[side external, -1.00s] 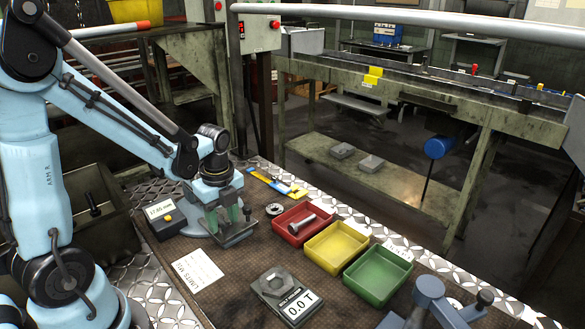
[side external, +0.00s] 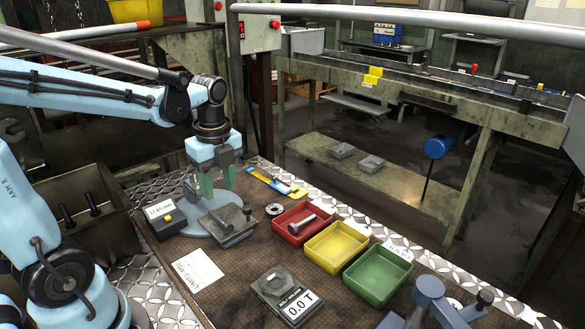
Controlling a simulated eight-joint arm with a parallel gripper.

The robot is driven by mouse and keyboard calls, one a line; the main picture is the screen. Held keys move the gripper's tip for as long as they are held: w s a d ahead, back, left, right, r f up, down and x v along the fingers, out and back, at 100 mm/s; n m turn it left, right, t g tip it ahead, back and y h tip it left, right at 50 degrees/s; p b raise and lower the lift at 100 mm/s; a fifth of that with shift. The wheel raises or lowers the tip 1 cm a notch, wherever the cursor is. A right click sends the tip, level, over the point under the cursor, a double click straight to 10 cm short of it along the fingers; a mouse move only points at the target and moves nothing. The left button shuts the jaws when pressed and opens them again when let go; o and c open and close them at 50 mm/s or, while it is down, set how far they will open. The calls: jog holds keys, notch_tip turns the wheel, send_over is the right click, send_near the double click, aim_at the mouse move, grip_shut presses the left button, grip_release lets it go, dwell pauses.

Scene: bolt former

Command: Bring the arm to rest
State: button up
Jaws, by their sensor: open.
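My gripper (side external: 217,184) is open and empty. Its two green fingers point down, above a round grey base (side external: 205,226) that carries a small flat metal fixture (side external: 228,220). The fingertips look a little above and behind the fixture, and I see nothing between them. My light blue arm reaches in from the left, with its forearm roughly level and the wrist pointing down.
A display box (side external: 165,219) stands left of the base. Red (side external: 303,238), yellow (side external: 352,245) and green (side external: 392,277) trays stand right; the red one holds a bolt (side external: 302,225). A scale (side external: 287,302) is in front. A dark bin (side external: 112,232) with bolts is at left.

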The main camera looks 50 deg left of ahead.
jog(key=s+d+r+n+t, duration=0.1)
jog(key=d+n+t, duration=0.6)
jog(key=n, duration=1.1)
jog(key=d, duration=0.2)
jog(key=shift+d+r+h, duration=0.2)
jog(key=shift+d+h, duration=0.15)
jog(key=shift+h, duration=0.05)
dwell(0.5)
